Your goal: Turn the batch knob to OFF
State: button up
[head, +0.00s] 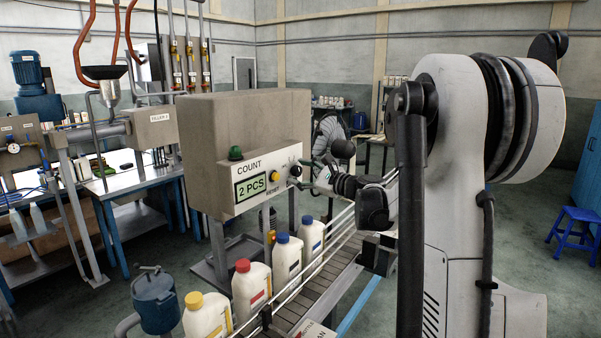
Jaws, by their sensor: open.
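A grey control box (240,120) carries a white panel (250,207) with a COUNT label and a green display (250,188) reading "2 PCS". A small black knob (296,170) sits at the panel's right end. Its small markings are too small to read, so I cannot tell its setting. My gripper (304,173) reaches in from the right, open, with its fingers right at the knob. I cannot tell whether they touch it. The fingers are small and partly merge with the panel edge.
A yellow button (274,177) marked RESET is left of the knob, and a green lamp (235,153) is at the panel's top. Below, white bottles with yellow, red and blue caps (243,265) stand on a conveyor (325,290). A blue pot (157,300) is at front left.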

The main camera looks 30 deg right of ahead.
jog(key=c, duration=1.1)
jog(key=shift+f+b, duration=0.1)
jog(key=shift+b, duration=0.25)
jog(key=n+b, duration=0.2)
jog(key=n, duration=0.1)
jog(key=shift+f, duration=0.15)
jog(key=shift+n+t+b, duration=0.3)
jog(key=shift+n+b, duration=1.5)
jog(key=shift+n, duration=0.8)
jog(key=o, duration=1.1)
